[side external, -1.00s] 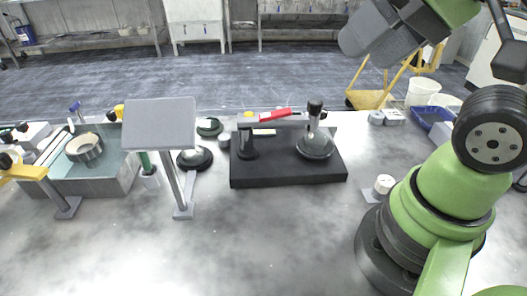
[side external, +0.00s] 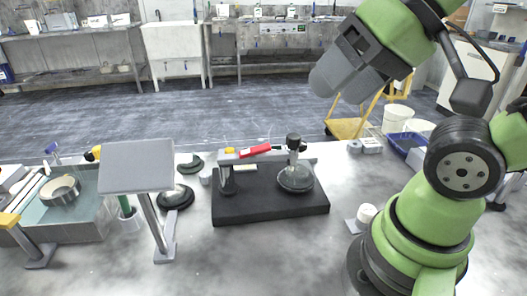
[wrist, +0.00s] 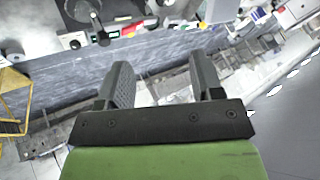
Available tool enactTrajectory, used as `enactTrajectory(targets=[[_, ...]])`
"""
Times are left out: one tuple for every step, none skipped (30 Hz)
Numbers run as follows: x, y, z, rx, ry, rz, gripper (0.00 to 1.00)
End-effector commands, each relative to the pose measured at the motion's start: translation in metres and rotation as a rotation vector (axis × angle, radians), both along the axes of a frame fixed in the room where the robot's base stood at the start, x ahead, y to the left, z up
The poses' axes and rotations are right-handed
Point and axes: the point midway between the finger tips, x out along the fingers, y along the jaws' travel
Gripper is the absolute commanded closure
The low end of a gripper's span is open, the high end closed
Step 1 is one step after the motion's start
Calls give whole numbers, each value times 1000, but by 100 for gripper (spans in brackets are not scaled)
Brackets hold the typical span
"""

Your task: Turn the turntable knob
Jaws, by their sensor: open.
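A white round knob (side external: 366,213) sits on a small grey plate on the bench, just left of my arm's base. A black slab (side external: 270,204) stands left of it, bearing a glassy round disc (side external: 295,179) under a black-topped post and a grey bar with a red handle (side external: 255,150). I cannot tell which part the task calls the turntable knob. My gripper (side external: 342,82) is high above the back edge of the bench, touching nothing. In the wrist view its two fingers (wrist: 161,65) are spread, with nothing between them.
A tilted grey panel on a stand (side external: 138,166) rises left of the slab. A basin (side external: 85,207) with a metal ring lies at far left. A blue tray (side external: 407,144) is behind my arm. The front middle of the bench is clear.

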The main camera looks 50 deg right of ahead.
Motion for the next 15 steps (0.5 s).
enactTrajectory(targets=[[0,0,0,0,0,0,40],[0,0,0,0,0,0,40],[0,0,0,0,0,0,40],[0,0,0,0,0,0,40],[0,0,0,0,0,0,40],[1,0,0,-1,1,1,40],[2,-1,1,-4,3,0,40],[4,-2,2,-9,6,1,40],[8,-3,3,-18,15,2,40],[13,-5,5,-28,22,4,40],[19,-8,7,-41,34,6,40],[28,-12,9,-61,50,11,40],[36,-17,11,-78,64,14,40],[45,-21,12,-95,80,19,40],[58,-29,13,-120,104,28,40]])
